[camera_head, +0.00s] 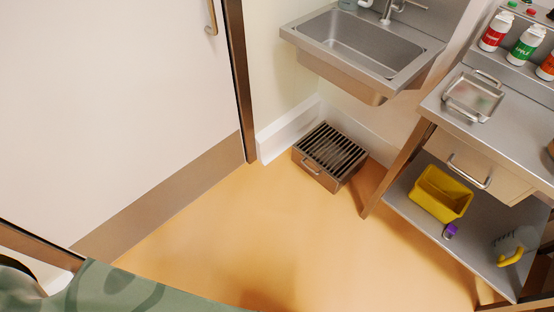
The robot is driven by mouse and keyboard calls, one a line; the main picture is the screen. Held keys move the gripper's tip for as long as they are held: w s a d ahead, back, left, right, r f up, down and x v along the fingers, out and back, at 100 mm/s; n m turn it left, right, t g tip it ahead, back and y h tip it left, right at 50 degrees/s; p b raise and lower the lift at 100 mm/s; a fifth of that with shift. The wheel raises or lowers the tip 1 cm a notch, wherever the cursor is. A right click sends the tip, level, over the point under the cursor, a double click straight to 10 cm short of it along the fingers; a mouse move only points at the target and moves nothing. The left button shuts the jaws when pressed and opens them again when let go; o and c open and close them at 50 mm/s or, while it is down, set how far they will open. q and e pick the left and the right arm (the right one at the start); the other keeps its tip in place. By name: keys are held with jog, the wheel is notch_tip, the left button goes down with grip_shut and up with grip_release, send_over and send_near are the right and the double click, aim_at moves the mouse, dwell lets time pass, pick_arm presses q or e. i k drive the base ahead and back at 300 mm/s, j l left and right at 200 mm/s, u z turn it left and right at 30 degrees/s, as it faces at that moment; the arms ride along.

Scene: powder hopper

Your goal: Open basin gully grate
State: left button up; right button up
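The basin gully grate (335,149) is a set of dark parallel bars on top of a low metal box on the floor, below the basin. It lies flat and looks closed. A small handle (311,167) is on the box's front face. The metal basin (362,45) hangs on the wall above it, with a tap at its back edge. Neither of my grippers shows in the head view.
A steel bench (467,127) with a drawer and lower shelf stands to the right. The shelf holds a yellow bin (441,193). A white door (110,90) fills the left. The orange floor (260,225) before the grate is clear. A green patterned surface (130,290) is at lower left.

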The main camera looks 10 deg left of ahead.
aim_at(322, 169)
jog(key=i+j+z, duration=0.5)
jog(key=i, duration=0.4)
jog(key=i+j+z, duration=0.5)
jog(key=i+j, duration=0.3)
jog(key=i, duration=0.05)
